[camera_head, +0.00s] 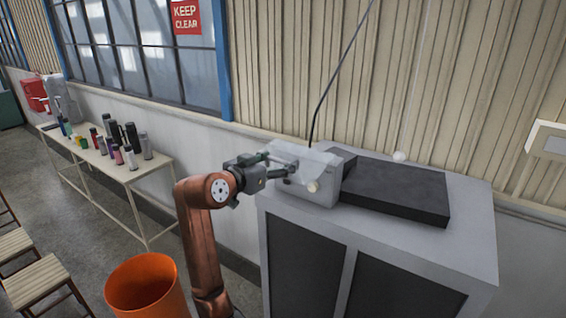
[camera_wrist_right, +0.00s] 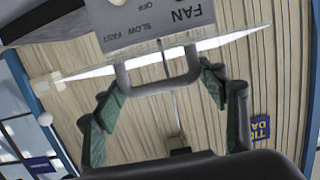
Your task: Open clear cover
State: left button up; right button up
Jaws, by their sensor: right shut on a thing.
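The clear cover (camera_head: 297,152) is a see-through panel on the upper front of a grey control box (camera_head: 324,191). It appears to stand out at an angle from the box face; its exact angle is hard to tell. My right gripper (camera_head: 287,172) is at the cover's outer side, left of the box. In the right wrist view, my right gripper's green-padded fingers (camera_wrist_right: 161,82) are shut on the cover's grey U-shaped handle (camera_wrist_right: 192,62). The cover (camera_wrist_right: 235,39) shows there nearly edge-on. My left gripper is out of view.
The box stands on a grey cabinet (camera_head: 468,215) beside a dark flat slab (camera_head: 400,192). A black cable (camera_head: 326,92) hangs by the box. A shelf (camera_head: 122,174) with several bottles is left, and an orange bin (camera_head: 146,290) stands near my arm. The ribbed wall is behind.

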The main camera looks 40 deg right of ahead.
jog(key=shift+d+r+y+p, duration=0.1)
jog(key=shift+r+y+p, duration=0.2)
jog(key=shift+r, duration=0.2)
jog(key=shift+w+d+r+y+p, duration=0.1)
jog(key=shift+d+y+p, duration=0.15)
jog(key=shift+p, duration=0.25)
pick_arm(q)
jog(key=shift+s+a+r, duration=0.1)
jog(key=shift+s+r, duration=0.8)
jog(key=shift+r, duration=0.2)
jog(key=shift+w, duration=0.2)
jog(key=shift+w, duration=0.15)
pick_arm(e)
jog(key=o, duration=1.4)
jog(key=v, duration=1.2)
jog(key=shift+w+r, duration=0.1)
jog(key=shift+r, duration=0.05)
